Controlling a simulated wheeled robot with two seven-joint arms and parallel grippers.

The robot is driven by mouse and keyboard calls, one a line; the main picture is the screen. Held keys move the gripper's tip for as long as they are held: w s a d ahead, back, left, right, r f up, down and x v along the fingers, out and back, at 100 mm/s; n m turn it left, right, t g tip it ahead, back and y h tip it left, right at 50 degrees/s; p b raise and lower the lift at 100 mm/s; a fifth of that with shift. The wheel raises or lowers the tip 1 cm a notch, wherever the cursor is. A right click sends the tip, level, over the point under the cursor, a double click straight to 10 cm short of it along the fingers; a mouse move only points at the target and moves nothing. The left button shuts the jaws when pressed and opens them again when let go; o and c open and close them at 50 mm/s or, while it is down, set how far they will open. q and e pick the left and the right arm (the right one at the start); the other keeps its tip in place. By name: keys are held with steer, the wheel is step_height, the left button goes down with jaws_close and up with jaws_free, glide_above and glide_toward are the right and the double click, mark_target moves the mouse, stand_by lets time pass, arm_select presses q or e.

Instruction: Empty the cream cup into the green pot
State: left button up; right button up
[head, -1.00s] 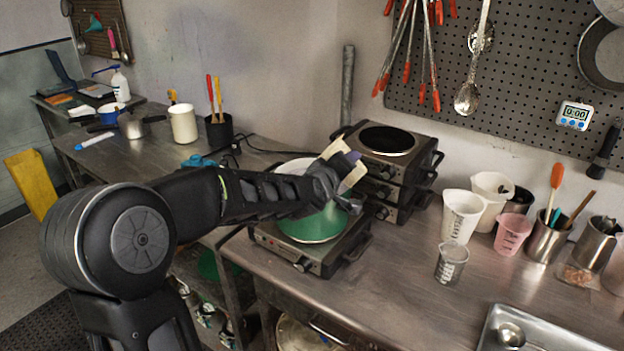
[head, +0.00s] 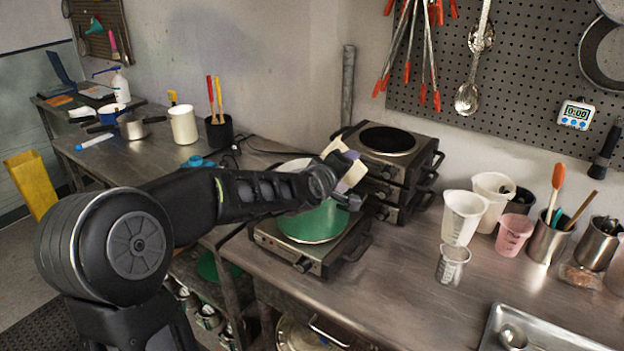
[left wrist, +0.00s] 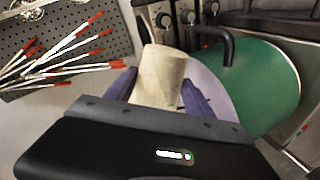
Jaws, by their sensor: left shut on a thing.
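The cream cup (head: 353,178) is held tilted in my left gripper (head: 346,164), above the far right side of the green pot (head: 314,224). In the left wrist view, the gripper's purple fingers sit on both sides of the cup (left wrist: 158,78), and the green pot (left wrist: 268,88) is to the right. The pot stands on the front hot plate, and my arm crosses over its top. The insides of the cup and the pot are hidden. My right gripper is not in view.
A stacked hot plate unit (head: 386,150) stands close behind the cup. White measuring cups (head: 460,216), a pink cup (head: 514,235) and a small clear beaker (head: 452,266) stand to the right. A metal tray (head: 540,335) lies at the front right. Bench between is clear.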

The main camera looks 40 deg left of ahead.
arm_select(q)
steer(key=shift+a+f+n+h+b, duration=0.2)
steer(key=shift+n+h+b, duration=0.1)
steer(key=shift+n+b, duration=0.45)
stand_by(0.8)
steer(key=shift+w+f+b, duration=0.1)
steer(key=shift+w+b, duration=0.1)
steer(key=shift+b, duration=0.4)
steer(key=shift+w+a+n+b, duration=0.1)
steer(key=shift+a+n+b, duration=0.15)
steer(key=shift+b, duration=0.25)
steer(key=shift+a, duration=0.1)
steer(key=shift+a+f+h+b, duration=0.1)
steer(key=shift+a+h+b, duration=0.2)
steer(key=shift+b, duration=0.2)
steer(key=shift+a+f+b, duration=0.1)
steer(key=shift+a+b, duration=0.1)
steer(key=shift+b, duration=0.2)
